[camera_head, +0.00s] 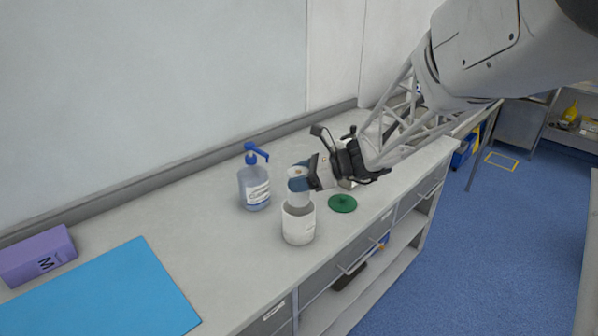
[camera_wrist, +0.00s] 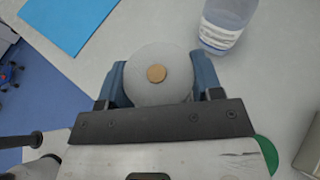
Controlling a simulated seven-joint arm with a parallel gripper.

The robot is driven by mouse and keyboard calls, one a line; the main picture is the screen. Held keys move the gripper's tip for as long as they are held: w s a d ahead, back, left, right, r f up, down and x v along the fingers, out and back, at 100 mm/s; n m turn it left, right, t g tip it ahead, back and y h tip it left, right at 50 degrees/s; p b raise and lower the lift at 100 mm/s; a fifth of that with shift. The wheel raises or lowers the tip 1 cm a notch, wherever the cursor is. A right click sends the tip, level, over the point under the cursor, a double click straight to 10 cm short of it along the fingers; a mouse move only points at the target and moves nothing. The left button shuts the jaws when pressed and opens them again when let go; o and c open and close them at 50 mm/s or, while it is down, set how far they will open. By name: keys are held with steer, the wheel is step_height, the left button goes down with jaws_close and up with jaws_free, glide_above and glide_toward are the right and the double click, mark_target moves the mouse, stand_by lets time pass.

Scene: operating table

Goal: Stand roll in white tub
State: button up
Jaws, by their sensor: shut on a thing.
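The white roll (camera_head: 297,193) is held upright between the blue fingers of my gripper (camera_head: 299,178). The white tub (camera_head: 298,226) stands on the counter near its front edge. In the head view the roll's lower end is at the tub's open top; I cannot tell how far inside it is. In the wrist view I look down on the round end of the roll (camera_wrist: 158,76) with its tan core, a gripper finger on each side (camera_wrist: 160,83). The tub is hidden there.
A blue-pump bottle (camera_head: 254,187) stands left of the tub, also in the wrist view (camera_wrist: 225,22). A green disc (camera_head: 342,204) lies to its right. A blue mat (camera_head: 105,296) and purple box (camera_head: 37,256) lie at the left. Counter between mat and bottle is clear.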

mark_target(299, 204)
steer(key=shift+f, duration=3.95)
steer(key=shift+s+f, duration=0.1)
steer(key=shift+f, duration=0.1)
steer(key=o, duration=0.6)
steer(key=shift+f, duration=0.1)
steer(key=shift+s, duration=0.1)
steer(key=shift+f, duration=0.1)
steer(key=shift+w+r, duration=0.2)
steer(key=shift+r, duration=3.35)
